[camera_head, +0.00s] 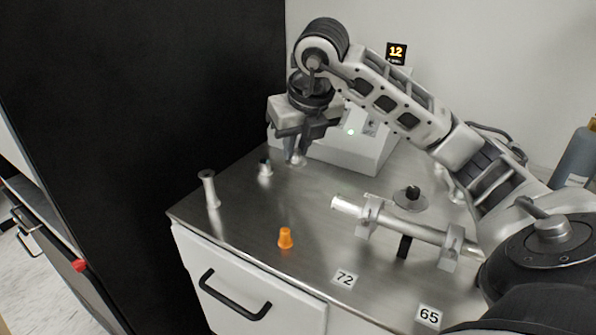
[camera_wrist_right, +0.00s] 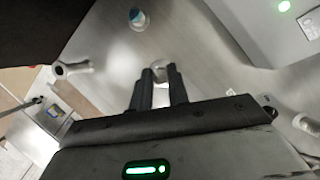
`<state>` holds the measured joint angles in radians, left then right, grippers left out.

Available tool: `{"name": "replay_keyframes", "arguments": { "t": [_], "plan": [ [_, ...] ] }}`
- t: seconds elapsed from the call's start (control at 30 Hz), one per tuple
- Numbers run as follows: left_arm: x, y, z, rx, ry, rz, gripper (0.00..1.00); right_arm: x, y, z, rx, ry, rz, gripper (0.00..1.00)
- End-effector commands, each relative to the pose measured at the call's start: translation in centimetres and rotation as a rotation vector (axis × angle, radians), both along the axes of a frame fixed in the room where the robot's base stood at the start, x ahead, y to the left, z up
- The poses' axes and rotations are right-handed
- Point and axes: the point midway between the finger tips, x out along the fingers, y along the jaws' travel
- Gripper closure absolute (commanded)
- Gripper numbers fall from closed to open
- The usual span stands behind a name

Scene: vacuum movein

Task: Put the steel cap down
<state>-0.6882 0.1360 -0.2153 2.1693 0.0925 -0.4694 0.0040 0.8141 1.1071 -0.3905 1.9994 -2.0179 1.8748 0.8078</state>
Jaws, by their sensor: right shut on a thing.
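My right gripper (camera_head: 298,148) hangs over the back left part of the steel bench, fingers pointing down. It is shut on a small shiny metal piece, the steel cap (camera_head: 296,158), which shows just under the fingertips. In the right wrist view the cap (camera_wrist_right: 160,70) shows as a pale round shape at the tips of the two dark fingers (camera_wrist_right: 160,80), which hide part of it. I cannot tell whether the cap touches the bench top. My left gripper is not in view.
The bench top (camera_head: 245,215) carries a metal post (camera_head: 209,190), a small teal-topped piece (camera_head: 265,168), an orange cone (camera_head: 285,238), a metal tube on brackets (camera_head: 420,230) and a round black-knobbed disc (camera_head: 412,200). A white device (camera_head: 355,150) stands behind my gripper. A black panel (camera_head: 150,100) borders the left.

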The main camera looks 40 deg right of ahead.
Motion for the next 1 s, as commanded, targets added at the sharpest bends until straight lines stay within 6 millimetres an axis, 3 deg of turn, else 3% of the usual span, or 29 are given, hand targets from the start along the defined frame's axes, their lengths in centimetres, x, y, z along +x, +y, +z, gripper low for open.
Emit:
{"name": "replay_keyframes", "arguments": {
  "t": [0.13, 0.33, 0.53, 0.97, 1.0],
  "plan": [
    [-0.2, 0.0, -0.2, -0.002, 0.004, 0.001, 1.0, 1.1, -1.3, -2.1, 0.001, 0.001, -0.002, 1.0],
    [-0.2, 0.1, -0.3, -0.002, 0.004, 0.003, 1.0, 1.8, -2.0, -3.3, 0.002, 0.0, -0.001, 1.0],
    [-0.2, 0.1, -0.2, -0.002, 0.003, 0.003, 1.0, 2.0, -2.3, -6.2, 0.001, 0.002, 0.002, 1.0],
    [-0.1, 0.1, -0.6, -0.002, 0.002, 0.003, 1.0, 2.1, -2.2, -7.1, 0.001, -0.002, 0.002, 1.0],
    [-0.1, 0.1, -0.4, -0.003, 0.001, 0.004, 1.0, 2.1, -2.2, -6.9, 0.001, -0.002, 0.002, 0.75]
  ]
}}
